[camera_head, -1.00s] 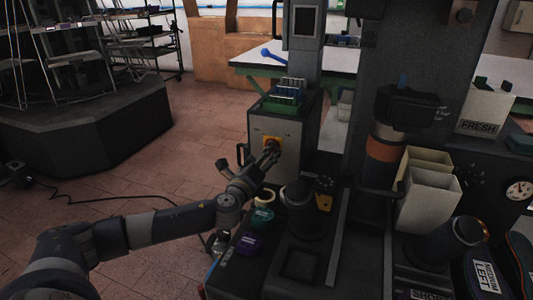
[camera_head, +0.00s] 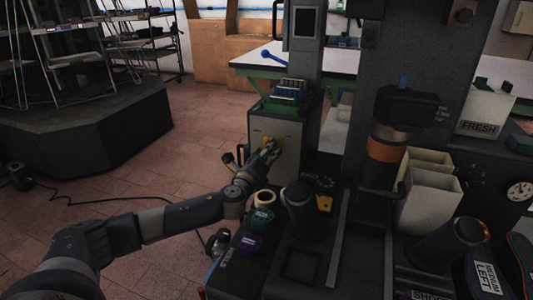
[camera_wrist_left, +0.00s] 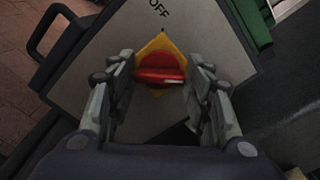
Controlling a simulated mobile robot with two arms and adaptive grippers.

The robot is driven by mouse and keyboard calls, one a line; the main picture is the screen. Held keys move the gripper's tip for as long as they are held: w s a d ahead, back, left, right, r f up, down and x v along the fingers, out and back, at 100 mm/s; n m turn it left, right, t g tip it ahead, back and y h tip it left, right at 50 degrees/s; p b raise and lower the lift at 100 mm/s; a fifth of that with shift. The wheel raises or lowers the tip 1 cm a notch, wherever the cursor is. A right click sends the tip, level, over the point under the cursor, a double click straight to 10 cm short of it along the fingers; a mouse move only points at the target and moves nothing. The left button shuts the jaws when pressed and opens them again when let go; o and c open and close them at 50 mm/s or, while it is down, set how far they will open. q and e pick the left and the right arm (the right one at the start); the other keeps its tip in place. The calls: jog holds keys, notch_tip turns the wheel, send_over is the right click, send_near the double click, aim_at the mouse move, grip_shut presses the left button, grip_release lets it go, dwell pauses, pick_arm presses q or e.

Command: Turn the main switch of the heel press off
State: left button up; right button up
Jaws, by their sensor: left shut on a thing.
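The main switch is a red knob (camera_wrist_left: 160,76) on a yellow diamond-looking plate (camera_wrist_left: 161,42), set in the grey cabinet front (camera_head: 289,148). In the wrist view the word OFF (camera_wrist_left: 159,9) is printed on the panel above the plate, with a small mark between them. The knob's grip bar lies roughly level in that view. My left gripper (camera_wrist_left: 160,78) is shut on the knob, one finger on each side. In the head view the left gripper (camera_head: 267,150) covers most of the switch. My right gripper is not in view.
A black handle (camera_wrist_left: 52,45) sticks out beside the panel. A green rack (camera_head: 288,92) stands on the cabinet. Tape rolls (camera_head: 265,198) and a dark cylinder (camera_head: 299,208) stand close to my left forearm. Open floor lies to the left.

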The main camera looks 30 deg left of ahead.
pick_arm(q)
jog(key=shift+n, duration=0.3)
jog(key=shift+o, duration=0.2)
jog(key=shift+f+n+b, duration=0.15)
jog(key=shift+n+b, duration=0.15)
jog(key=shift+n, duration=0.6)
jog(key=n, duration=0.8)
jog(key=shift+a+f, duration=0.1)
jog(key=n+p, duration=0.2)
jog(key=n, duration=0.5)
jog(key=shift+f+p, duration=0.1)
jog(key=shift+p, duration=0.2)
jog(key=shift+c, duration=0.2)
jog(key=shift+n, duration=0.5)
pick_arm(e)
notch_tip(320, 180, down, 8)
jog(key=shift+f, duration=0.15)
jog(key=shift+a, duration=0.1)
